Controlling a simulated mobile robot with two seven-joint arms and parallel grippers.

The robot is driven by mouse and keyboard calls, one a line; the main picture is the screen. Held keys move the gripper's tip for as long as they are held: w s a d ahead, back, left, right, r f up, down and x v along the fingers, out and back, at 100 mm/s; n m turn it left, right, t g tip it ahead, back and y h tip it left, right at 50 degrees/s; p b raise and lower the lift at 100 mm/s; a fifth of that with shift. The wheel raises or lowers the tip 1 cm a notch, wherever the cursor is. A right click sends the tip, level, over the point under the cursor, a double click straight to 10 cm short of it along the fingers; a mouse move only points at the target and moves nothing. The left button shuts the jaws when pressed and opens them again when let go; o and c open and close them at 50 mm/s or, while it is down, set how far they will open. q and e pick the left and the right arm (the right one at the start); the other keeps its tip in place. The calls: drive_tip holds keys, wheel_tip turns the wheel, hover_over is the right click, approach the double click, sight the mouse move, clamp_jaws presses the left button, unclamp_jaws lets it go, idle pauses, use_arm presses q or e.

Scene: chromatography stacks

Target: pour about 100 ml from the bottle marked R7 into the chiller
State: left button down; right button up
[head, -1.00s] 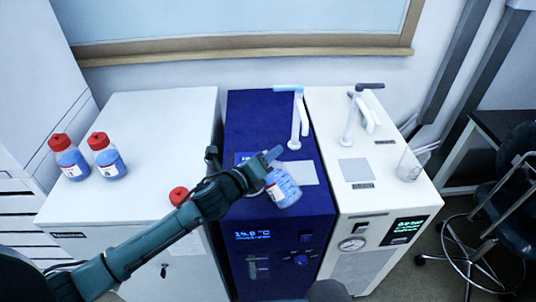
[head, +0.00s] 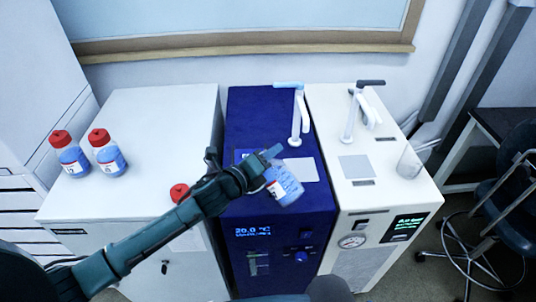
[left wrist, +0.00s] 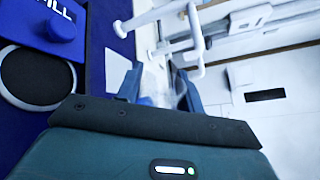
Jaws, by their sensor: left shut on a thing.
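My left gripper (head: 266,164) is shut on a clear bottle (head: 286,188) with blue liquid and a pale label, over the front part of the blue chiller (head: 240,105). The bottle leans in the picture, its base toward the lower right; its neck is hidden by the gripper and its marking is too small to read. In the left wrist view the bottle (left wrist: 160,92) shows blurred between the fingers. My right gripper is not in view.
Two red-capped bottles (head: 70,158) (head: 108,157) stand on the white cabinet (head: 165,110) at left. A red cap (head: 179,192) is near my left arm. A white unit (head: 325,110) stands at right, with a clear beaker (head: 409,160) on it. White taps rise at the back.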

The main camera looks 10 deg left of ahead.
use_arm(q)
drive_tip(key=shift+f+n, duration=0.25)
drive_tip(key=shift+n, duration=0.05)
drive_tip(key=shift+w+a+f+n, duration=0.1)
drive_tip(key=shift+f+n, duration=0.35)
drive_tip(key=shift+n, duration=0.05)
idle(0.4)
drive_tip(key=shift+w+a+f+n+g+h, duration=0.1)
drive_tip(key=shift+f+n+g+h, duration=0.2)
drive_tip(key=shift+f+n, duration=0.2)
drive_tip(key=shift+f, duration=0.15)
idle(0.3)
drive_tip(key=shift+f+n, duration=0.1)
drive_tip(key=shift+n, duration=0.2)
drive_tip(key=shift+a+f+n, duration=0.1)
drive_tip(key=shift+f+n, duration=0.3)
